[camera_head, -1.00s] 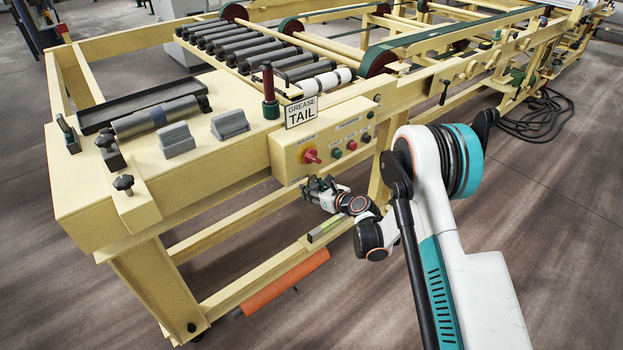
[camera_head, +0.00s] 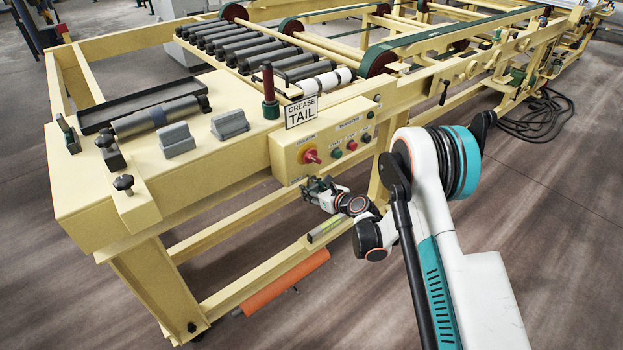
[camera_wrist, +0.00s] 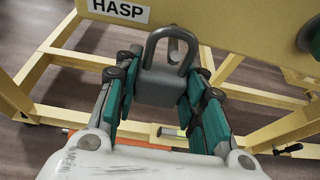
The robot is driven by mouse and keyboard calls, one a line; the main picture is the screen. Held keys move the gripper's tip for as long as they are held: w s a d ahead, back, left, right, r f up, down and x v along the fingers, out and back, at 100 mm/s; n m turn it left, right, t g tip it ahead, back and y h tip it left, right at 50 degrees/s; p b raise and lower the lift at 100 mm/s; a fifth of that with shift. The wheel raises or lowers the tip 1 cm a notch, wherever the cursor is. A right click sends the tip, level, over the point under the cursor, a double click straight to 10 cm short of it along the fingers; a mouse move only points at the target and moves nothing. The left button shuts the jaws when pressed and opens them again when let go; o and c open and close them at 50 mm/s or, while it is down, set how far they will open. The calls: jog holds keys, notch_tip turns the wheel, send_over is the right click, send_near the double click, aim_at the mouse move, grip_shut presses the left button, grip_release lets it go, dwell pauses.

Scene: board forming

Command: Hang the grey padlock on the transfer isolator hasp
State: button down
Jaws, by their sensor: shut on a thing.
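My gripper (camera_wrist: 162,92) is shut on the grey padlock (camera_wrist: 158,86), with a finger on each side of its body. The padlock is upright, with its shackle (camera_wrist: 150,48) pointing up. A small grey round-ended part, perhaps the hasp (camera_wrist: 174,50), shows through the shackle loop below the HASP label (camera_wrist: 118,10). I cannot tell whether it passes through the shackle or lies behind it. In the head view my gripper (camera_head: 318,188) is just below the control box (camera_head: 325,142), which carries the red and yellow isolator knob (camera_head: 310,155). The padlock is too small to make out there.
The yellow frame has a lower rail (camera_head: 240,285) and legs around my gripper. An orange roller (camera_head: 287,284) lies low beside the rail. A GREASE TAIL sign (camera_head: 301,112) stands above the box. The floor to the right of the frame is open, with black cables (camera_head: 540,115) farther back.

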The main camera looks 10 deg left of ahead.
jog(key=shift+f, duration=0.15)
jog(key=c, duration=0.9)
grip_release()
jog(key=shift+c, duration=0.2)
